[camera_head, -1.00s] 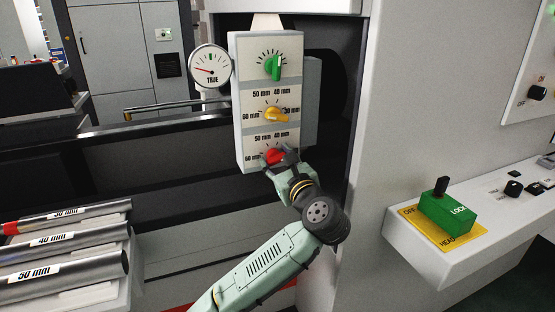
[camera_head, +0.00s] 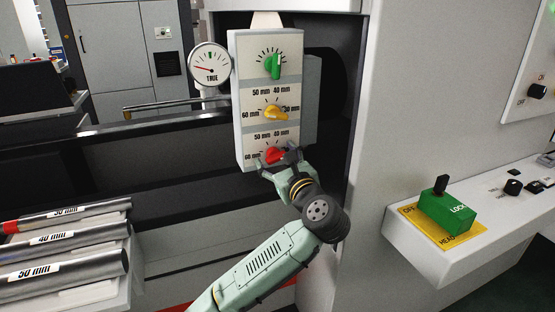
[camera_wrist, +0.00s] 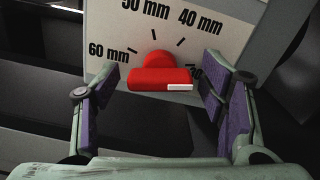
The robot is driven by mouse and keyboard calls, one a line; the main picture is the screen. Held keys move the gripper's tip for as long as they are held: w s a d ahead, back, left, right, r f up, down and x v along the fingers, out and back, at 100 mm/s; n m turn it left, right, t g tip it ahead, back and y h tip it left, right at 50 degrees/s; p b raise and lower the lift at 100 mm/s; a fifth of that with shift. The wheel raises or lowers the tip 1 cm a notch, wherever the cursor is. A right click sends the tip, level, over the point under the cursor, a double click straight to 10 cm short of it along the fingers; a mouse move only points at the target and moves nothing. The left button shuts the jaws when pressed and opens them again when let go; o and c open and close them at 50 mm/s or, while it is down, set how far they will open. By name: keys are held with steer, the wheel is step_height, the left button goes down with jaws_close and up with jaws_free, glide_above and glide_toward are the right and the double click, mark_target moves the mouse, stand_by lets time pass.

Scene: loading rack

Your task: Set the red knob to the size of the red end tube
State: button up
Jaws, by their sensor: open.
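The red knob (camera_head: 274,155) is the lowest of three on the white panel (camera_head: 240,130). In the wrist view the red knob (camera_wrist: 158,78) has its bar roughly level, with the white mark at its right end. That end points right, near a label partly hidden by the right finger. My gripper (camera_head: 280,161) is open, with its fingers (camera_wrist: 160,82) on either side of the knob and visible gaps. The red end tube (camera_head: 70,214) is the top one in the rack at left; its label looks like 30 mm, though small.
A yellow knob (camera_head: 274,112) and a green knob (camera_head: 273,66) sit above, beside a round gauge (camera_head: 209,64). Two more tubes (camera_head: 65,238) lie in the rack. A green lock block (camera_head: 447,214) stands on the right ledge.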

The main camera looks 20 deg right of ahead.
steer(key=shift+s, duration=0.1)
steer(key=s, duration=1.2)
steer(key=shift+d, duration=0.2)
steer(key=shift+w, duration=0.1)
